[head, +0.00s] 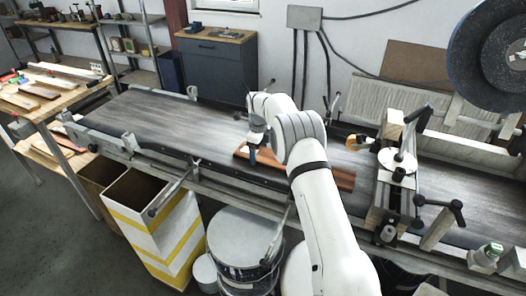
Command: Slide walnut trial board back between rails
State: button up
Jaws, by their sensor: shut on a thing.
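The walnut trial board (333,178) is a long reddish-brown strip lying along the dark conveyor belt (150,118), partly hidden behind my arm. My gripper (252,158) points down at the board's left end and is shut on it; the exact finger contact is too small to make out. A pale patch shows on the board beside the fingers. A metal side rail (170,157) runs along the belt's near edge. My arm hides part of the belt and near rail.
A clamped frame with handles (398,165) spans the belt right of the board. A large dark disc (490,55) hangs at upper right. A drum (243,240) and a yellow-striped bin (160,235) stand below the near edge. The belt's left part is clear.

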aim_at(244, 149)
jog(key=shift+w+a+p, duration=0.4)
jog(key=shift+a, duration=0.6)
jog(key=shift+w+a+p, duration=0.4)
jog(key=shift+a+p, duration=0.05)
jog(key=shift+a, duration=0.5)
jog(key=shift+w+a+p, duration=0.4)
jog(key=shift+a, duration=0.6)
jog(key=o, duration=1)
